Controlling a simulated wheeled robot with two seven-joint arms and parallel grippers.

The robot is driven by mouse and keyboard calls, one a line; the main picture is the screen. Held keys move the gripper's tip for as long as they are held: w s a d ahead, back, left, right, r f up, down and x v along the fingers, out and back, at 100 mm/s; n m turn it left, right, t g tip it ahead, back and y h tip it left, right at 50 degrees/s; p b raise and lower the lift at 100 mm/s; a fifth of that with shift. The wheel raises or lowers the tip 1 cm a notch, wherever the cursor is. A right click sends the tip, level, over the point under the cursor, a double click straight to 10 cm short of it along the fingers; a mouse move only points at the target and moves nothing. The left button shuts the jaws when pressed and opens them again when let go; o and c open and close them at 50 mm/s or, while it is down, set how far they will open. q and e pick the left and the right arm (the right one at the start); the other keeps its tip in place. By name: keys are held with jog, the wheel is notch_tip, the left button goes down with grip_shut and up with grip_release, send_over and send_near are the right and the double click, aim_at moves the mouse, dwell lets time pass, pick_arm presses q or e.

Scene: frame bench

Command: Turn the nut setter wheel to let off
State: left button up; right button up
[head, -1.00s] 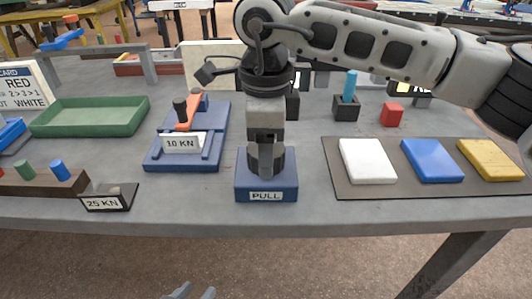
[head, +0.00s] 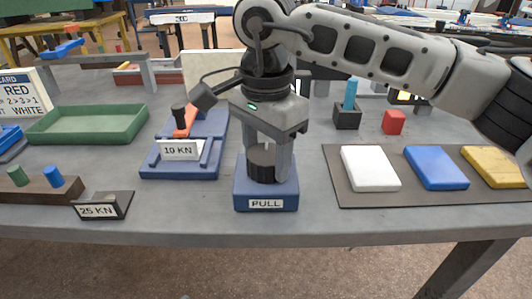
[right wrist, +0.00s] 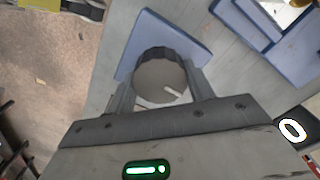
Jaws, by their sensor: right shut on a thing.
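The wheel (head: 261,162) is a dark, ribbed round knob on a blue base (head: 244,192) labelled PULL, near the front edge of the bench. My right gripper (head: 267,166) points down from above and is shut on the wheel, one finger on each side. In the right wrist view the wheel (right wrist: 158,80) sits between the two fingers, with a pale top and a short white mark toward its lower right. The blue base (right wrist: 150,35) shows beyond it. My left gripper is not in view.
Left of the base stands a blue fixture (head: 208,155) with an orange lever and a 10 KN label. A 25 KN block (head: 120,204) is further left. A dark mat (head: 345,192) with white, blue and yellow pads lies to the right. A green tray (head: 85,125) is at left.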

aim_at(266, 154)
jog(key=shift+r+n, duration=0.1)
jog(key=shift+n, duration=0.2)
jog(key=o, duration=1)
pick_arm(q)
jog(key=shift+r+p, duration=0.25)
jog(key=shift+p, duration=0.6)
pick_arm(e)
notch_tip(266, 154, up, 16)
jog(key=shift+f, duration=0.1)
